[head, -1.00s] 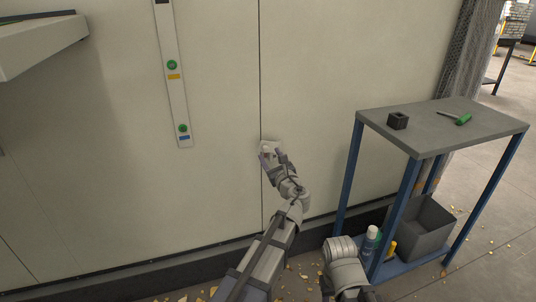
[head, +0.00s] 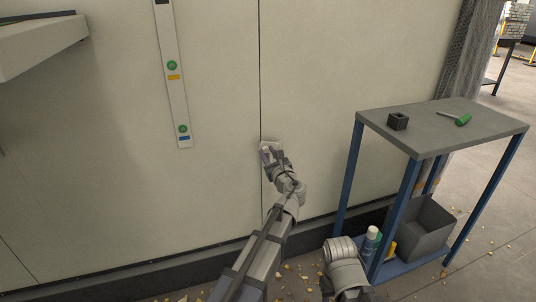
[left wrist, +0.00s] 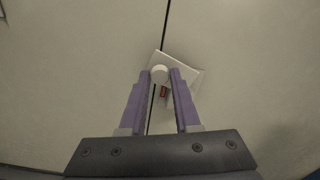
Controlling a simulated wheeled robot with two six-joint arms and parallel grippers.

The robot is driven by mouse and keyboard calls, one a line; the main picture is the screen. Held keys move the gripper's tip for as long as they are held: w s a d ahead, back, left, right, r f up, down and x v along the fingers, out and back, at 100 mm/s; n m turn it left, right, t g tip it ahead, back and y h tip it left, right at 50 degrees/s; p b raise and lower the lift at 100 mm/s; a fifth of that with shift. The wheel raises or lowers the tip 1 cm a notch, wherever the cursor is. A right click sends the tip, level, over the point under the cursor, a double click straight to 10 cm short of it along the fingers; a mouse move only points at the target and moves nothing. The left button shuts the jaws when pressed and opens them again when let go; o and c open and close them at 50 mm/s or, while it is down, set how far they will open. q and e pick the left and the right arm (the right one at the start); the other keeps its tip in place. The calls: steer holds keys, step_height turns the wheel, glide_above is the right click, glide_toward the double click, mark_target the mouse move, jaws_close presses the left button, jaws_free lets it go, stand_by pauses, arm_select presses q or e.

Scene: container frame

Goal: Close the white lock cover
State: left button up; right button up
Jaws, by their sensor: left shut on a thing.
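The white lock cover (head: 271,143) is a small pale plate on the wall panel, at the dark vertical seam. In the left wrist view the cover (left wrist: 187,72) sits tilted across the seam, with a round white knob (left wrist: 159,74) at its left side. My left gripper (head: 267,155) is at the cover, and its purple fingers (left wrist: 160,80) are shut on the knob. A small red part (left wrist: 163,91) shows just below the knob between the fingers. In the head view the gripper hides part of the cover. My right gripper is not in view; only a right arm link shows.
A grey-topped table with blue legs (head: 440,126) stands at the right, bearing a dark box (head: 398,121) and a green-handled tool (head: 462,119). A grey bin (head: 425,228) and bottles are on its lower shelf. A pale ledge (head: 40,40) juts out at upper left.

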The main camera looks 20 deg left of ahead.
arm_select(q)
jaws_close()
steer(key=shift+f, duration=0.1)
steer(key=f+n+b, duration=0.1)
steer(key=n, duration=0.4)
steer(key=w+d+f+n+b, duration=0.1)
steer(key=f+n+b, duration=0.1)
steer(key=n, duration=0.3)
steer(key=d+f+n+b, duration=0.1)
steer(key=f+n+b, duration=0.1)
steer(key=n, duration=0.4)
steer(key=shift+w+f, duration=0.15)
steer(key=shift+f, duration=0.05)
steer(key=n, duration=0.2)
steer(key=d+n, duration=0.1)
steer(key=w+n+b, duration=0.1)
steer(key=n, duration=0.1)
steer(key=shift+d+f+n, duration=0.2)
steer(key=shift+d+n, duration=0.05)
steer(key=shift+n, duration=0.05)
steer(key=shift+d, duration=0.1)
steer(key=o, duration=0.8)
jaws_free()
steer(key=shift+w, duration=0.1)
steer(key=shift+c, duration=0.2)
